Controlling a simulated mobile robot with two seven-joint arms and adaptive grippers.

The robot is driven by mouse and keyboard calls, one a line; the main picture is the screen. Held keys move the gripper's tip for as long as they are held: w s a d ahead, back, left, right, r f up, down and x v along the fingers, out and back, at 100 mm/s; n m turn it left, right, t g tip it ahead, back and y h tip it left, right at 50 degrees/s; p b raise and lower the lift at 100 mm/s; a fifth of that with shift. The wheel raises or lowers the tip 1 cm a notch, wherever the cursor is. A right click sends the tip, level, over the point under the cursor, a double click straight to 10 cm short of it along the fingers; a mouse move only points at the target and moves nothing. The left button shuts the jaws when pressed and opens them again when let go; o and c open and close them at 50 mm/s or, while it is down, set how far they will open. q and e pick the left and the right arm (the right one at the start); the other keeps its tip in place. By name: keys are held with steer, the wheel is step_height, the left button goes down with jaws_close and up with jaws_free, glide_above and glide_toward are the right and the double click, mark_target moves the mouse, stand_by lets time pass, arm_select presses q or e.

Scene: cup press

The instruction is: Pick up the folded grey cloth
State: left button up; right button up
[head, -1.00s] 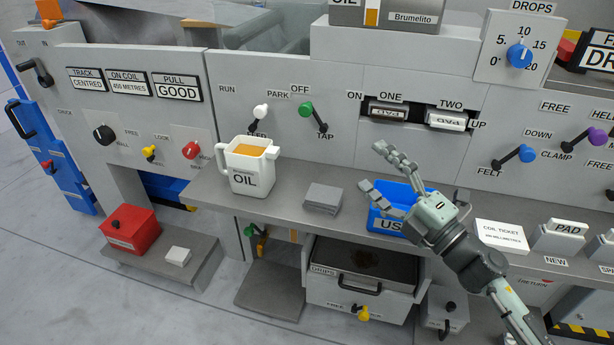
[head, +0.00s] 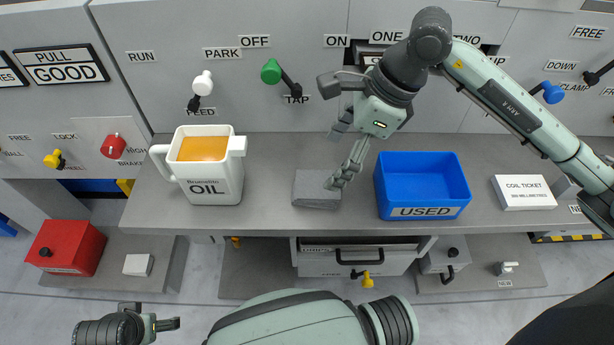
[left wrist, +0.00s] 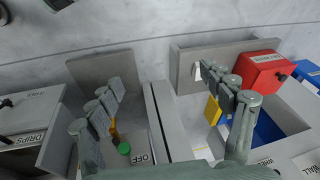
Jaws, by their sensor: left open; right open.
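The folded grey cloth (head: 310,199) is a small flat grey block on the grey shelf, between the oil jug and the blue bin. My right gripper (head: 334,158) reaches in from above and behind it, open. One finger comes down at the cloth's right part and covers some of it; I cannot tell if it touches. The other finger is further back, above the shelf. My left gripper (head: 155,316) is low at the bottom left, open and away from the cloth. In the left wrist view, its spread fingers (left wrist: 162,92) have nothing between them; the cloth is not seen there.
A white oil jug (head: 212,184) stands left of the cloth. A blue USED bin (head: 422,208) is close on the right, then a coil ticket block (head: 524,192). The panel with knobs (head: 271,72) rises behind. A red box (head: 66,248) sits lower left.

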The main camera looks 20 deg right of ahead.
mark_target(317, 184)
steer(key=x, duration=0.3)
steer(key=s+x, duration=0.1)
steer(key=x, duration=0.1)
steer(key=shift+a+f+p, duration=0.3)
steer(key=shift+a, duration=0.05)
steer(key=shift+w+a+f, duration=0.15)
steer(key=shift+f, duration=0.3)
steer(key=c, duration=0.7)
arm_select(q)
steer(key=shift+s+d+f, duration=0.2)
steer(key=shift+d+f, duration=0.05)
steer(key=shift+f, duration=0.5)
arm_select(e)
steer(key=c, duration=0.5)
